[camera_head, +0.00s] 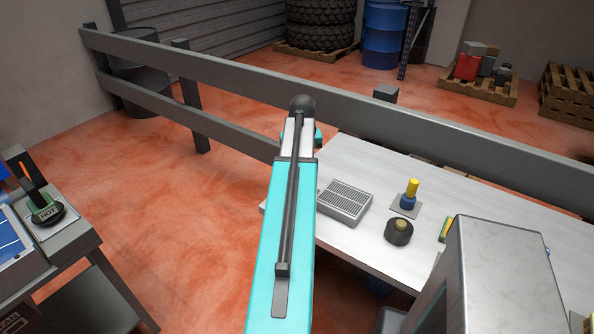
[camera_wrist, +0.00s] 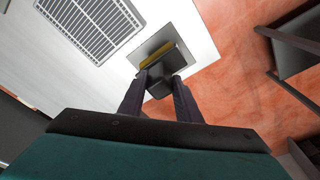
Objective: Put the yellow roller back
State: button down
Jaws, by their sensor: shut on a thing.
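The yellow roller shows in the wrist view as a short yellow strip (camera_wrist: 155,54) with a dark block-like part (camera_wrist: 166,72) below it. My gripper (camera_wrist: 162,80) is shut on the dark part, one finger on each side. The roller is over a grey square pad (camera_wrist: 143,53) at the corner of the white table (camera_wrist: 192,24). I cannot tell whether it touches the pad. In the head view, my teal arm hides the gripper and the roller.
A grille-topped box (camera_head: 344,201) is on the table, close to the pad. A blue item with a yellow top (camera_head: 411,190), a dark round item (camera_head: 399,232) and a yellow-green block (camera_head: 446,229) stand farther right. A grey rail (camera_head: 440,132) runs behind the table.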

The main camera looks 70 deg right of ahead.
jog(key=shift+w+d+p, duration=0.35)
jog(key=shift+w+d, duration=0.45)
jog(key=shift+d, duration=0.15)
jog(key=shift+f+p, duration=0.95)
jog(key=shift+f, duration=0.65)
jog(key=shift+f, duration=0.2)
jog(key=c, duration=1.3)
grip_release()
jog(key=shift+b, duration=0.3)
jog(key=shift+s+a+r+b, duration=0.15)
jog(key=shift+r+b, duration=0.85)
jog(key=shift+r, duration=1.05)
jog(key=shift+s+a+r+b, duration=0.1)
jog(key=shift+a+r+b, duration=0.2)
jog(key=shift+r, duration=1.3)
jog(key=shift+s+a+r+b, duration=0.15)
jog(key=shift+r+b, duration=0.2)
jog(key=shift+r, duration=1.25)
jog(key=shift+s+a+r+b, duration=0.15)
jog(key=shift+r+b, duration=0.2)
jog(key=shift+r, duration=1.25)
